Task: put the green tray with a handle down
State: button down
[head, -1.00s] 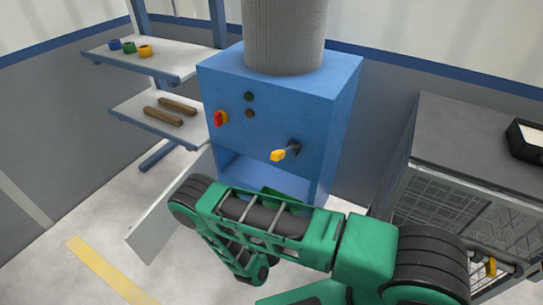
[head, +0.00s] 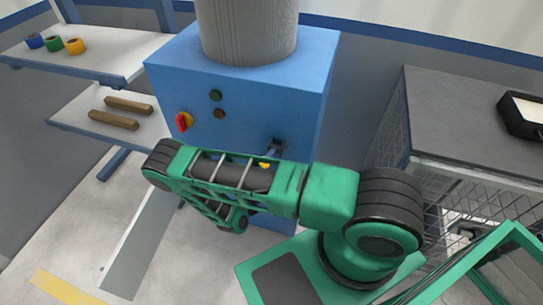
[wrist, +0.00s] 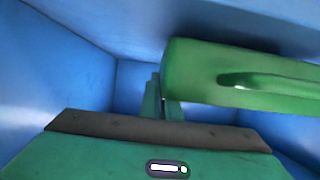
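In the wrist view, the green tray (wrist: 240,75) shows as a bright green piece with a slot, at the upper right inside a blue compartment. It runs off the right edge, so most of it is out of sight. My gripper (wrist: 155,95) has its slim green fingers close together at the tray's left end and appears shut on it. The tray overlaps part of the fingers, so the contact is partly hidden. In the head view, my arm hides the gripper and tray in front of the blue cabinet (head: 240,90).
Blue walls (wrist: 85,60) surround the tray closely. A grey column (head: 247,30) stands on the cabinet. Left shelves hold tape rolls (head: 54,44) and brown bars (head: 122,112). A grey-topped mesh cart (head: 460,125) with a black box (head: 522,115) stands at right.

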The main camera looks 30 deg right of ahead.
jog(key=w+d, duration=0.5)
jog(key=d, duration=0.1)
jog(key=shift+w, duration=0.25)
jog(key=shift+w+d, duration=0.85)
jog(key=shift+w+d+f, duration=0.15)
jog(key=shift+w+f, duration=0.05)
jog(key=shift+f, duration=0.5)
jog(key=shift+f, duration=0.1)
jog(key=c, duration=2)
grip_release()
jog(key=v, duration=1.2)
